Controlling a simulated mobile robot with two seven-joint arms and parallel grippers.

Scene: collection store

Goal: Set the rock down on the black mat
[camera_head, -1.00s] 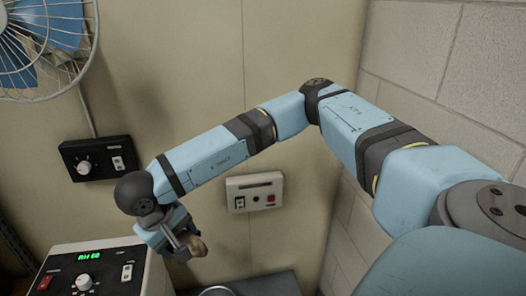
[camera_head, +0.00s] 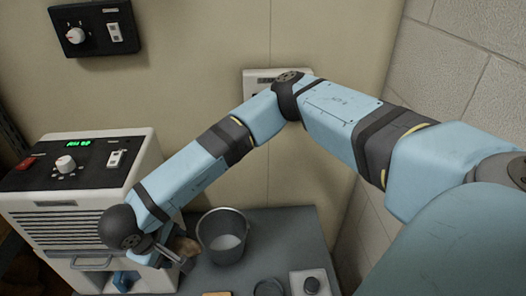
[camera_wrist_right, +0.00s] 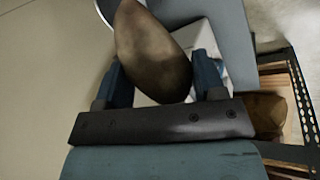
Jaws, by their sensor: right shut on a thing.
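The rock (camera_wrist_right: 150,58) is a smooth brown lump, seen large in the right wrist view between the two blue fingers of my right gripper (camera_wrist_right: 162,84). In the head view the rock (camera_head: 186,246) shows partly at the end of my right arm, above the left part of a dark grey worktop (camera_head: 290,228). My right gripper is shut on it. I cannot make out a black mat for certain. My left gripper is not in view.
A grey bucket (camera_head: 222,240) stands on the worktop just right of the rock. A white control unit (camera_head: 95,185) stands at left. At the front edge are a dark round item (camera_head: 269,288), a white block with a black knob (camera_head: 311,284) and a tan piece (camera_head: 217,294). The worktop's back right is clear.

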